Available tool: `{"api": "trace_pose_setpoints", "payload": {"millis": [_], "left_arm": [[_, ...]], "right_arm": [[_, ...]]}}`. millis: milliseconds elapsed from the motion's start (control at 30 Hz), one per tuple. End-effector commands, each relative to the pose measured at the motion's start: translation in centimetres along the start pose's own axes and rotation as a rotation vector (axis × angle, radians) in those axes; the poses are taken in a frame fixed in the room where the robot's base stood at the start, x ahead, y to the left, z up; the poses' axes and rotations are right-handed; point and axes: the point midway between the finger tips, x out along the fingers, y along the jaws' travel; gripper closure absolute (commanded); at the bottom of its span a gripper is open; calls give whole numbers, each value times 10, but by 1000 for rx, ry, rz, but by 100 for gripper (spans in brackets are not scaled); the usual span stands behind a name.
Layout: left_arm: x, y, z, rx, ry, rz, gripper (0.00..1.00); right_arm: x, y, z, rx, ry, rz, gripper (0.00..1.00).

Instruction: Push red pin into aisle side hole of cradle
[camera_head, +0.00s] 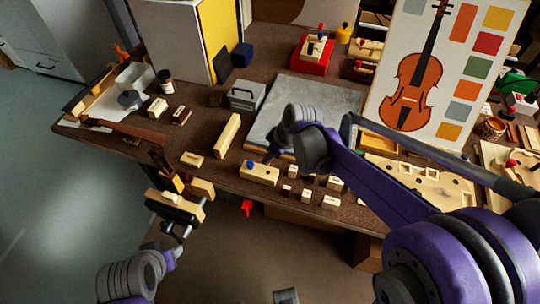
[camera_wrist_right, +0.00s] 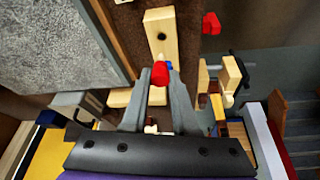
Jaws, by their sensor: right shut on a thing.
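The cradle is a pale wooden block (camera_head: 262,174) near the bench's front edge, with a blue pin (camera_head: 250,164) standing at its left end. In the right wrist view the cradle (camera_wrist_right: 161,20) runs away from my fingers, with a dark round hole in its top. My right gripper (camera_wrist_right: 158,72) is shut on the red pin (camera_wrist_right: 160,73), just above the near part of the cradle. The blue pin (camera_wrist_right: 169,66) shows partly behind it. The red pin's lower end and its seating are hidden. In the head view my right gripper (camera_head: 268,157) hides the red pin. My left arm is low at left; its fingertips are unclear.
Small pale blocks (camera_head: 331,202) lie right of the cradle. A long pale block (camera_head: 227,135) and grey slab (camera_head: 300,95) lie behind it. A vise (camera_head: 175,206) juts from the front edge at left. A red handle (camera_head: 248,208) hangs below the edge.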

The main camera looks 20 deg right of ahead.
Motion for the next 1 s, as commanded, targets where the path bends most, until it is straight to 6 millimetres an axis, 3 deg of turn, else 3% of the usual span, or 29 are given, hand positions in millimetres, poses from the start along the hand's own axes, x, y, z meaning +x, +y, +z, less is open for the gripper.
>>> {"api": "trace_pose_setpoints", "payload": {"millis": [500, 833, 1000], "left_arm": [[-26, 0, -22, 0, 16, 0, 50], [-25, 0, -21, 0, 15, 0, 50], [-26, 0, -22, 0, 16, 0, 50]], "right_arm": [[-38, 0, -16, 0, 0, 0, 100], [-36, 1, -15, 10, -2, 4, 100], [-24, 12, -7, 169, -23, 65, 100]]}}
